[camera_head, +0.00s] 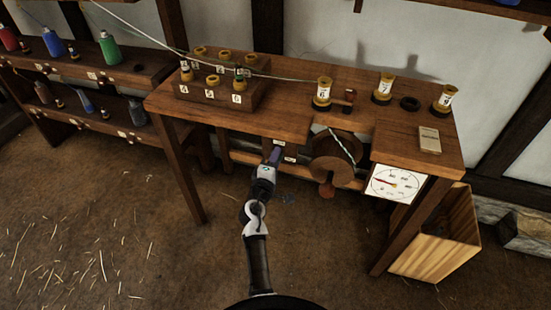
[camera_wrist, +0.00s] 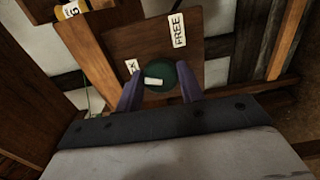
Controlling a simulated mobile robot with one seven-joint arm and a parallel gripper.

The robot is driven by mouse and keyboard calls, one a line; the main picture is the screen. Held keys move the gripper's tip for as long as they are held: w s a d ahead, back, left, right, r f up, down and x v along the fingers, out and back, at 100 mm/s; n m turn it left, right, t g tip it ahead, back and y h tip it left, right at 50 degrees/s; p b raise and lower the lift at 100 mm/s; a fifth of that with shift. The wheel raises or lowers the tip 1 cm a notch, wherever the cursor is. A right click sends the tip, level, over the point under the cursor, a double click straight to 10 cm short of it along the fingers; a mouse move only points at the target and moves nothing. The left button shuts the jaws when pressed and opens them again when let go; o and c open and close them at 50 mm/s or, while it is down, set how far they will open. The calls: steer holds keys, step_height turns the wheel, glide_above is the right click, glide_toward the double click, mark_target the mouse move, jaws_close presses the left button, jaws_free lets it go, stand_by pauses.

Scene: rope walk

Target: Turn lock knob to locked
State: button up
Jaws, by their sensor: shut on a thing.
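The lock knob (camera_wrist: 172,74) is round and dark green with a white bar mark on its left part in the wrist view. It sits on a wooden panel (camera_wrist: 120,42). A white label reading FREE (camera_wrist: 178,30) is above it, and a second label (camera_wrist: 132,66), partly hidden and ending in what looks like "CK", is at its left. The white mark lies on the side toward this second label. My gripper (camera_wrist: 160,77) is shut on the knob, one finger on each side. In the head view my gripper (camera_head: 274,156) is under the bench's front edge and hides the knob.
The wooden bench (camera_head: 290,106) carries a numbered block (camera_head: 220,97) with several yellow spools. A wooden reel (camera_head: 332,172) and a dial (camera_head: 395,184) are right of my gripper. A wooden box (camera_head: 435,245) stands at the right. The floor in front is open.

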steer(key=shift+w+r+n+p, duration=0.15)
steer(key=shift+n+p, duration=0.45)
steer(key=shift+n, duration=1.4)
steer(key=o, duration=1)
steer(key=shift+c, duration=0.2)
